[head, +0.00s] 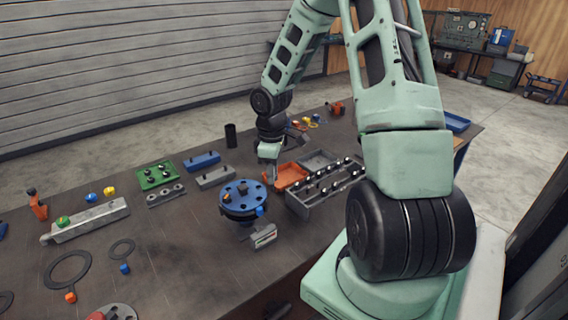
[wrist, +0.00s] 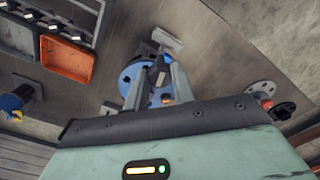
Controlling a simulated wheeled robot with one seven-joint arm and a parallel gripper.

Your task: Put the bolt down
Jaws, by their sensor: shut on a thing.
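My gripper (head: 268,178) hangs over the workbench, just behind and right of the blue pipe flange (head: 238,205). In the wrist view its two fingers (wrist: 158,70) are closed around a dark bolt (wrist: 157,77), with the blue flange (wrist: 130,76) below and behind them. The bolt is small and partly hidden by the fingers; I cannot tell whether it touches anything below. An orange tray (head: 291,175) lies right of my gripper in the head view; it also shows upper left in the wrist view (wrist: 67,59).
A grey rack (head: 322,193) with several bolts stands right of the flange. A green block (head: 157,175) and a blue block (head: 203,160) lie to the left.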

